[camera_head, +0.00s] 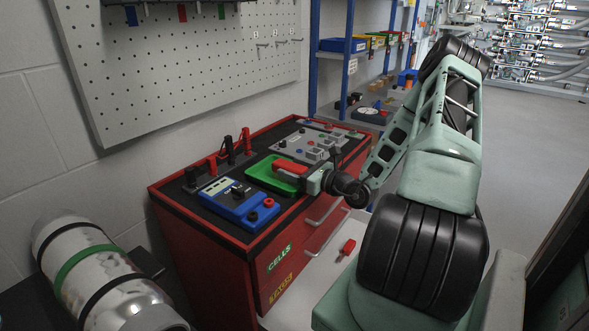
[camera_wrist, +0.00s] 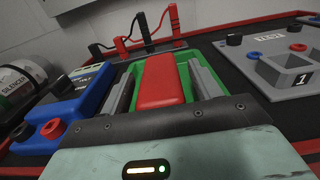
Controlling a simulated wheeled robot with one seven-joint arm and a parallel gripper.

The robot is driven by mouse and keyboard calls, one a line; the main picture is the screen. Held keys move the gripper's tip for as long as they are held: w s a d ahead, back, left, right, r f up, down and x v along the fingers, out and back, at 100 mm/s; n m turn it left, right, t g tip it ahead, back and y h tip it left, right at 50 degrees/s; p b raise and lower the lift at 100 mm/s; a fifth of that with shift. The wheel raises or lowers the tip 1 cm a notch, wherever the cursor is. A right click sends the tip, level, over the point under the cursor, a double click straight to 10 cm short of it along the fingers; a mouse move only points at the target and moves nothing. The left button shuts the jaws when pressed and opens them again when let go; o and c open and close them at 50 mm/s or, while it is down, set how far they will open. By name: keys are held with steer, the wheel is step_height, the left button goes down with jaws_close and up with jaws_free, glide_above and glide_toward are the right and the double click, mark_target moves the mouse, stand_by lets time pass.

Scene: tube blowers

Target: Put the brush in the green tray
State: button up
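The brush shows as a red block-like body (camera_wrist: 160,82) in the wrist view; no bristles are visible. In the head view, the red body (camera_head: 291,167) is over the green tray (camera_head: 262,181), within its outline. Whether it rests on the tray floor is hidden. My gripper (camera_wrist: 162,82) has its two grey fingers on either side of the brush, with narrow gaps showing, so it looks open around it. In the head view, my gripper (camera_head: 308,180) is at the tray's right side. The green tray (camera_wrist: 191,51) surrounds the fingers in the wrist view.
A blue meter box (camera_head: 238,203) stands left of the tray on the red cabinet's dark top. A grey panel box (camera_head: 315,143) is behind and right. Red and black probes (camera_head: 229,150) stand at the back. Another red item (camera_head: 348,247) lies below, on a white surface.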

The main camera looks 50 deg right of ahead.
steer(key=shift+r, duration=0.1)
